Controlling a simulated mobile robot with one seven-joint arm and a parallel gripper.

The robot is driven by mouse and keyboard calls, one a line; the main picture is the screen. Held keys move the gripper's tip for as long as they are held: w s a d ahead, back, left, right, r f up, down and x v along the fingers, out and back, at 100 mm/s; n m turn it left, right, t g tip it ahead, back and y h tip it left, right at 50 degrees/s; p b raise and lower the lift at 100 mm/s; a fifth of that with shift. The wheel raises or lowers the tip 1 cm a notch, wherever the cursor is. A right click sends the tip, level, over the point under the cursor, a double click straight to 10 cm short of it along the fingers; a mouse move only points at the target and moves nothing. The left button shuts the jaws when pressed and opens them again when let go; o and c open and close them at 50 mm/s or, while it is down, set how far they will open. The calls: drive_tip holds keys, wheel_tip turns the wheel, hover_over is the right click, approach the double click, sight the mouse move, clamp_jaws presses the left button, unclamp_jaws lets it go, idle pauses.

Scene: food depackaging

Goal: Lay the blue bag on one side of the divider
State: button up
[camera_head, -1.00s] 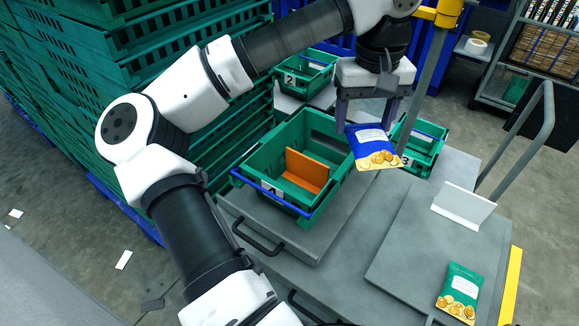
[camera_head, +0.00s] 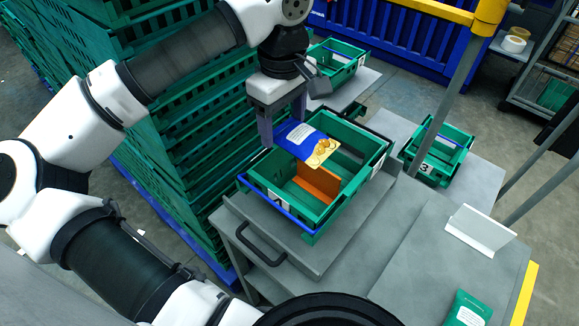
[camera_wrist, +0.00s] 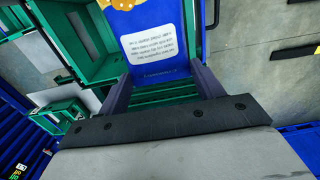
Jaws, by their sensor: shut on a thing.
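The blue bag (camera_head: 301,141), with a white label and a yellow food picture, is held tilted above the green crate marked 1 (camera_head: 378,156). My gripper (camera_head: 284,132) is shut on the bag's upper end. In the wrist view the bag (camera_wrist: 155,48) fills the upper middle, between the fingers of my gripper (camera_wrist: 160,85). The orange divider (camera_head: 318,183) stands inside crate 1 and splits its floor. The bag hangs over the back left part of the crate and hides part of its interior.
Crate 3 (camera_head: 437,152) stands to the right and another green crate (camera_head: 338,62) behind. A white angled stand (camera_head: 480,235) and a green bag (camera_head: 467,311) are on the grey surface at right. Stacked green crates (camera_head: 180,120) rise close on the left.

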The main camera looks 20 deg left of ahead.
wheel_tip(320, 180, down, 13)
drive_tip(key=p, duration=0.2)
drive_tip(key=shift+f+p, duration=0.2)
drive_tip(key=shift+p, duration=0.15)
drive_tip(key=shift+f+b, duration=0.7)
drive_tip(key=shift+b, duration=0.4)
drive_tip(key=o, duration=0.7)
drive_tip(key=shift+r, duration=0.1)
drive_tip(key=shift+r+p, duration=0.6)
drive_tip(key=shift+p, duration=0.3)
wheel_tip(320, 180, up, 12)
drive_tip(key=shift+b, duration=1.1)
